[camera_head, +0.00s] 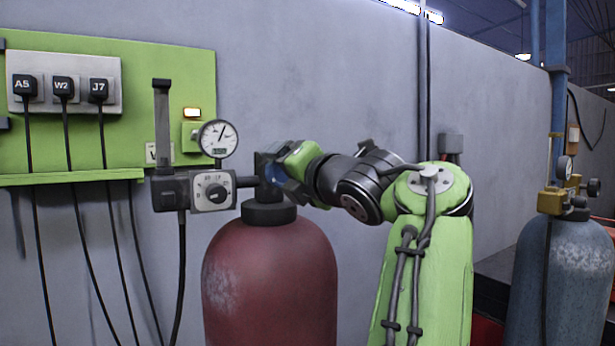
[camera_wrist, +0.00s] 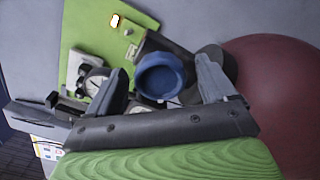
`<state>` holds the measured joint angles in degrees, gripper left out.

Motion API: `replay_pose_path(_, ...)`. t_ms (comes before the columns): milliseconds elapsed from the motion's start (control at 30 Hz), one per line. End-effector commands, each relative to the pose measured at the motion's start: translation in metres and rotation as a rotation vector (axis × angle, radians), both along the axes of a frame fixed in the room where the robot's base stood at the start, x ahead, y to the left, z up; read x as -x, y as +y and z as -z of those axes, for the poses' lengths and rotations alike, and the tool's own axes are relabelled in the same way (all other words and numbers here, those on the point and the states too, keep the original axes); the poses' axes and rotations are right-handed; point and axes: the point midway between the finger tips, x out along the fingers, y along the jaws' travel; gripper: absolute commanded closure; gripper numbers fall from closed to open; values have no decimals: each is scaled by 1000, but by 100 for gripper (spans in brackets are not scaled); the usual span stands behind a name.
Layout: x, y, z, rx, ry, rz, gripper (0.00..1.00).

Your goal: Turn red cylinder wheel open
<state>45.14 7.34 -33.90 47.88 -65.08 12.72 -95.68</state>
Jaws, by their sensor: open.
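The red cylinder (camera_head: 270,285) stands upright against the wall in the head view, and its side also shows at the right of the wrist view (camera_wrist: 280,85). Its valve wheel is a round blue knob (camera_wrist: 160,77) on the dark valve. In the head view only a sliver of blue shows, mostly hidden by my gripper (camera_head: 277,172). In the wrist view my gripper (camera_wrist: 162,75) is open, with one finger left of the blue wheel and one right of it. Gaps show on both sides. I cannot tell whether the fingertips reach as deep as the wheel.
A regulator block (camera_head: 212,191) with a round gauge (camera_head: 218,138) sits left of the valve. A green wall panel (camera_head: 150,75) with plugs and hanging cables is further left. A blue-grey cylinder (camera_head: 552,285) with brass fittings stands at the far right.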

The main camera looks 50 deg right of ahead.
Motion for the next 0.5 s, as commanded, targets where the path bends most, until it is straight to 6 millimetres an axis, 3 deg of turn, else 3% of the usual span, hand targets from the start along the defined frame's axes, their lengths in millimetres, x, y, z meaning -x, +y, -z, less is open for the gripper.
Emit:
replay_pose_path(400, 114, 32, -2, -2, -4, 7, 16)
replay_pose_path(500, 124, 37, -4, -3, -5, 0, 16)
